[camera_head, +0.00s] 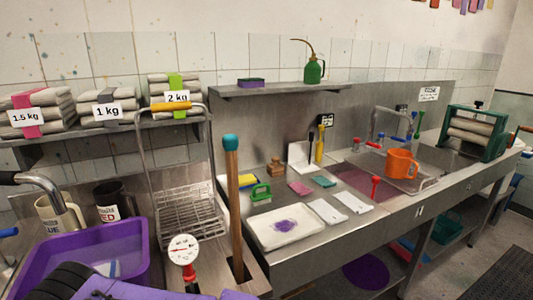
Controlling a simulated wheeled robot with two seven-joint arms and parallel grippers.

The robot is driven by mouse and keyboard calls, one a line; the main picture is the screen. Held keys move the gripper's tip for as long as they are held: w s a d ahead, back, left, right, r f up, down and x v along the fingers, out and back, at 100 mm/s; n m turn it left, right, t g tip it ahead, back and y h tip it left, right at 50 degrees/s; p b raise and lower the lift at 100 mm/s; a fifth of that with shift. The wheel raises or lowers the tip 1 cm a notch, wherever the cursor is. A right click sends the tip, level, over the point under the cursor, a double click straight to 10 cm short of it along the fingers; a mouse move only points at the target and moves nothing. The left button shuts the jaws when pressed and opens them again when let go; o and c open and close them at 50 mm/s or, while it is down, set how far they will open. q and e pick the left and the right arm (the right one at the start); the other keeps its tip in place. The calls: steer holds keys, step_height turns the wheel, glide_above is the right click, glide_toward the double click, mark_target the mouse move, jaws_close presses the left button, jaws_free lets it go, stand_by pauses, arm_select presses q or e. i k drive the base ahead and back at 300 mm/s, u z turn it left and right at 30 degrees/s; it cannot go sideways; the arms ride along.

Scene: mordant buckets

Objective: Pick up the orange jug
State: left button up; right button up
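The orange jug (402,164) stands upright on the right part of the steel counter, at a metal tray or rack by the sink. Its handle faces right, and a tap stands behind it. Nothing touches it from my side. Neither gripper can be made out in the head view. A dark ribbed part and purple parts at the bottom left edge look like my own body.
A white tray (264,236) with a purple stain, white cloths (327,211) and a red-handled tool (375,187) lie left of the jug. A green roller wringer (476,134) stands to its right. A purple tub (140,238) and a wooden pole (235,205) are nearer, at left.

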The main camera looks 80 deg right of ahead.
mark_target(399, 161)
steer(key=z, duration=4.2)
steer(key=i, duration=0.15)
